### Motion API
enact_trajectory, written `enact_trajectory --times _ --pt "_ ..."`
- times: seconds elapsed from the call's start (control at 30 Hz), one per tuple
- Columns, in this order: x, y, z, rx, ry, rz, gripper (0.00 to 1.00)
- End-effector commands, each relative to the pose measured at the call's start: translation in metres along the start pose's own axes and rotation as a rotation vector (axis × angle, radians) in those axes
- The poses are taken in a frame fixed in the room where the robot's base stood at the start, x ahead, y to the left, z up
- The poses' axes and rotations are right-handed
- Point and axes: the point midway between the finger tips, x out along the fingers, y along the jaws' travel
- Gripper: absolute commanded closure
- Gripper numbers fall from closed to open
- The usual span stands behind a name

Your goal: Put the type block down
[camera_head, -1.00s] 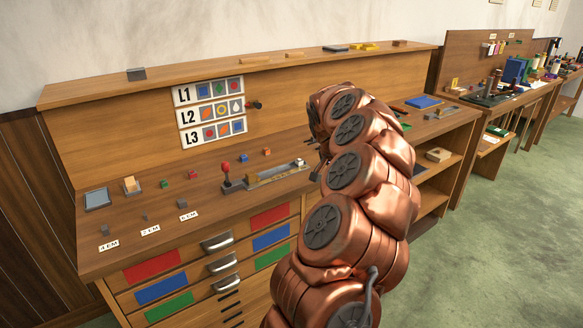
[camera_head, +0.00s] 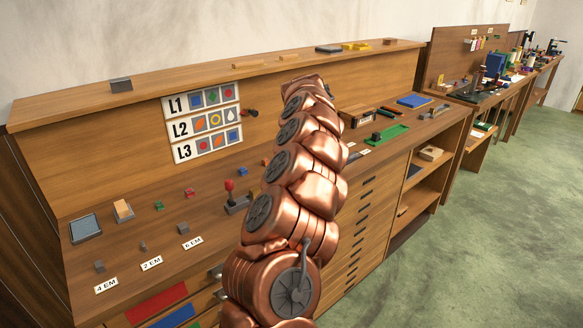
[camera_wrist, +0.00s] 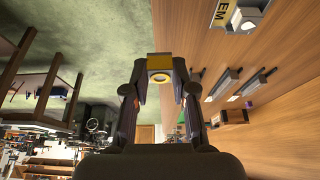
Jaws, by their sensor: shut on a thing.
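In the wrist view my gripper (camera_wrist: 160,80) is shut on a small type block (camera_wrist: 160,63). The block is yellow on top, with a round ring mark on the grey face toward the camera. In the head view my gripper and the block are hidden behind my copper arm. The L1, L2, L3 chart (camera_head: 202,121) hangs on the bench's back panel.
Small blocks stand on the bench left of my arm, by the 4 EM (camera_head: 106,285), 2 EM (camera_head: 151,263) and 6 EM (camera_head: 192,243) labels. A red-knobbed lever (camera_head: 232,196) stands close to my arm. A green tray (camera_head: 387,134) lies right of it.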

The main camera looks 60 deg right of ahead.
Motion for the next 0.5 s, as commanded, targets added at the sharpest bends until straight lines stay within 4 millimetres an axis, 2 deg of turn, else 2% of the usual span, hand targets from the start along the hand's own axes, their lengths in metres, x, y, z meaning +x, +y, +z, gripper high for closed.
enact_trajectory --times 0.5 --pt "-0.008 -0.070 0.028 0.003 0.004 0.001 1.00"
